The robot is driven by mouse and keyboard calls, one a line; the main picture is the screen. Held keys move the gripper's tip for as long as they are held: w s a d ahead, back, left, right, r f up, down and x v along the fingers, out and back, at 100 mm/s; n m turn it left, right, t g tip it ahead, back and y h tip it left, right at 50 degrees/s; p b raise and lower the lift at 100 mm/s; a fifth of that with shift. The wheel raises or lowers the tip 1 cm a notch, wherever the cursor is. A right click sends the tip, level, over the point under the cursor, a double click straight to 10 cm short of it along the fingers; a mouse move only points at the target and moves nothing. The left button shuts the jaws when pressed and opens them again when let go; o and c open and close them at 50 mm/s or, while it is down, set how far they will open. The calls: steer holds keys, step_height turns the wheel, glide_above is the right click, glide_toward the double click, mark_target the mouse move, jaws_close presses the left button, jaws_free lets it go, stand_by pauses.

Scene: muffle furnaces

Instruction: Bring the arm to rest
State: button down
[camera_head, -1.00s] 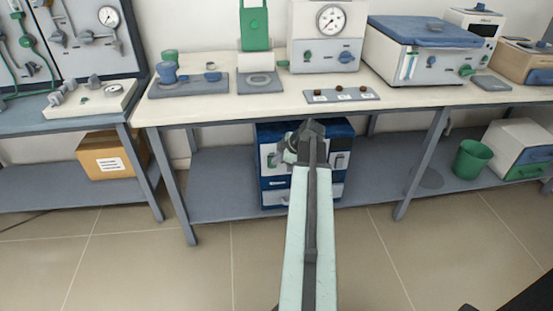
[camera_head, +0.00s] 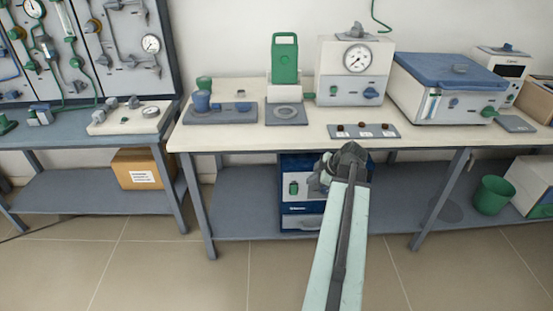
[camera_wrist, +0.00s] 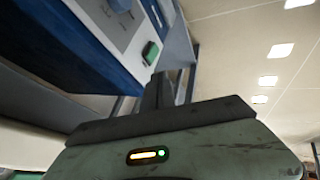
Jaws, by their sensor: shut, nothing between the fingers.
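My arm (camera_head: 340,235) reaches forward from the bottom of the head view, with its dark far end in front of the bench's lower shelf. In the wrist view my gripper (camera_wrist: 165,90) shows as dark fingers close together, shut and empty. The fingers point towards a blue and white cabinet (camera_wrist: 85,35) with a green button. In the head view that cabinet (camera_head: 300,208) stands under the bench, partly hidden behind my arm. Whether the fingers touch it cannot be told.
The bench (camera_head: 240,138) carries a gauge furnace (camera_head: 352,90), a blue-lidded furnace (camera_head: 447,88), a green-handled stand (camera_head: 284,60) and a small tray (camera_head: 364,131). A green bin (camera_head: 492,195) and a cardboard box (camera_head: 140,169) sit on lower shelves. Foreground floor is clear.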

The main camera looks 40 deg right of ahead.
steer(key=w+a+f+n+g+y, duration=0.1)
steer(key=w+a+n, duration=0.1)
steer(key=w+a, duration=0.65)
steer(key=w+a+n+g+y, duration=0.1)
steer(key=w+a+n, duration=0.15)
steer(key=a, duration=1.15)
steer(key=w+a+f+n+g+y, duration=0.1)
steer(key=w+a+n, duration=0.1)
steer(key=w+a, duration=0.65)
steer(key=s+a+f+m+g+h, duration=0.1)
steer(key=s+a+m+g, duration=0.2)
steer(key=a, duration=0.7)
steer(key=s+a+f+m+h, duration=0.1)
steer(key=s+a+m, duration=0.35)
steer(key=a, duration=0.55)
steer(key=s+d+r+m+p, duration=0.1)
steer(key=r+m+p, duration=0.1)
steer(key=r+p, duration=0.5)
steer(key=s+d+r+m+h+p, duration=0.1)
steer(key=r+m+p, duration=0.2)
steer(key=r+p, duration=0.5)
steer(key=s+r+m+g+p, duration=0.1)
steer(key=r+m+p, duration=0.1)
steer(key=r+p, duration=0.5)
steer(key=shift+d+r+p, duration=0.25)
steer(key=shift+d+p, duration=0.15)
steer(key=shift+p, duration=0.15)
